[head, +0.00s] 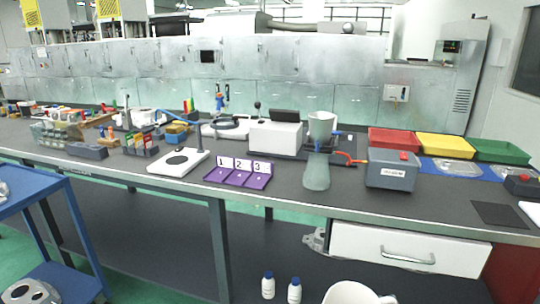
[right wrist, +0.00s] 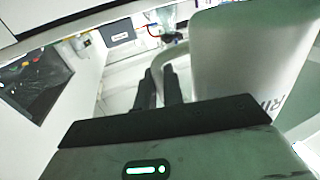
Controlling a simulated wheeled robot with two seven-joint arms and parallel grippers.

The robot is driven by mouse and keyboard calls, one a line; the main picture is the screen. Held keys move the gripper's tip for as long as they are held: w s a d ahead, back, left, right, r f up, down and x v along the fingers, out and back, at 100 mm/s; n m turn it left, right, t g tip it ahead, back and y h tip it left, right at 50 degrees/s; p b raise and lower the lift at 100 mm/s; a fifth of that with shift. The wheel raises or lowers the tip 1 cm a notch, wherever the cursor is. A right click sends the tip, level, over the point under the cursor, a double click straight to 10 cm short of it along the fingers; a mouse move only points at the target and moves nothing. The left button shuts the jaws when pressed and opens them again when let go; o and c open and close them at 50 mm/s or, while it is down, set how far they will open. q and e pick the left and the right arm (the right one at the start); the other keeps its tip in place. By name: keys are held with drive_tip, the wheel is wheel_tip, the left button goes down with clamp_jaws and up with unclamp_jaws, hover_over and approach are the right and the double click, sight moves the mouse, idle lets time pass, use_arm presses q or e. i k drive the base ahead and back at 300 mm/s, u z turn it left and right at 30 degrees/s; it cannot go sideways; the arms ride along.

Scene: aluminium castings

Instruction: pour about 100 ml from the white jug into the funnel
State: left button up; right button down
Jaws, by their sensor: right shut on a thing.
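The white jug (head: 352,293) shows at the bottom edge of the head view, cut off by the frame, in front of the bench. In the right wrist view its pale body (right wrist: 245,60) fills the right side, with part of some lettering on it. My right gripper (right wrist: 162,85) has its dark fingers at the jug's handle (right wrist: 176,52) and is shut on it. The funnel (head: 321,126) is a pale, translucent cup held above a clear vessel (head: 317,172) on the bench. My left gripper is in neither view. The jug's contents cannot be seen.
A grey box (head: 391,170) stands right of the vessel. Red (head: 394,140), yellow (head: 444,146) and green (head: 501,151) trays lie behind it. A purple numbered rack (head: 238,178) is at left. Two small white bottles (head: 268,286) (head: 294,290) stand below the bench top.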

sight(321, 123)
drive_tip(key=z, duration=0.05)
drive_tip(key=k, duration=0.3)
drive_tip(key=u, duration=1.1)
drive_tip(key=i, duration=0.95)
drive_tip(key=z, duration=0.75)
drive_tip(key=i, duration=0.6)
drive_tip(key=z, duration=0.7)
